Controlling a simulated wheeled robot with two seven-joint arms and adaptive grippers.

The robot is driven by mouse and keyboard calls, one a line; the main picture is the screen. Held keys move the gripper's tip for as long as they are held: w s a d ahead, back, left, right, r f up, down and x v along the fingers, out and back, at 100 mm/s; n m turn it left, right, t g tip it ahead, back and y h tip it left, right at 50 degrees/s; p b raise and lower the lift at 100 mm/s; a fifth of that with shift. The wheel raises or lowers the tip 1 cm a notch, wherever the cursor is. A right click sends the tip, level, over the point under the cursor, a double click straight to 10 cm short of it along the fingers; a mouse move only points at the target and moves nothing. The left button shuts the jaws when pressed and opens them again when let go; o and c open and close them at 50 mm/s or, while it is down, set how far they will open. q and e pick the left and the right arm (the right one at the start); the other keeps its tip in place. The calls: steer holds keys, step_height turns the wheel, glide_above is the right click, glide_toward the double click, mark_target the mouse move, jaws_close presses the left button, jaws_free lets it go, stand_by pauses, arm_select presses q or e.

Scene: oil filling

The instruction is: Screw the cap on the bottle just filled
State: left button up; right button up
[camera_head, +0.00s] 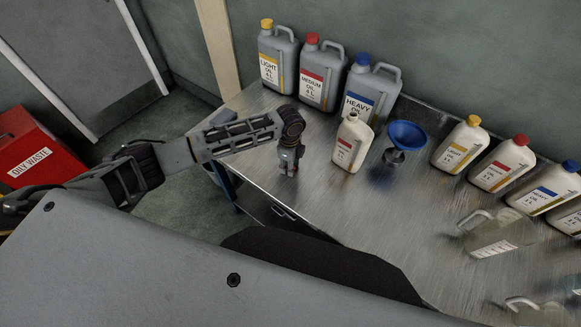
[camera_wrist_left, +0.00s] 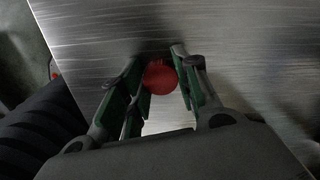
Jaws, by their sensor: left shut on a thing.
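A cream bottle (camera_head: 351,146) with a red-striped label stands upright on the metal bench, its neck bare. My left gripper (camera_head: 288,172) is to the left of this bottle, apart from it, pointing down near the bench's front-left edge. In the left wrist view the green-padded fingers (camera_wrist_left: 161,80) are shut on a round red cap (camera_wrist_left: 160,78). The cap is largely hidden by the fingers in the head view. I cannot tell its exact height above the bench. My right gripper is in neither view.
Three grey oil jugs with yellow (camera_head: 277,58), red (camera_head: 320,76) and blue (camera_head: 369,92) caps stand behind. A blue funnel (camera_head: 407,135) is right of the bare-necked bottle. Capped bottles (camera_head: 460,146) and a clear container (camera_head: 497,235) stand further right. The bench's front middle (camera_head: 370,215) is clear.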

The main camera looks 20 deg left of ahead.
arm_select(q)
steer(key=shift+r, duration=0.15)
step_height(320, 180, up, 10)
stand_by(0.7)
stand_by(0.3)
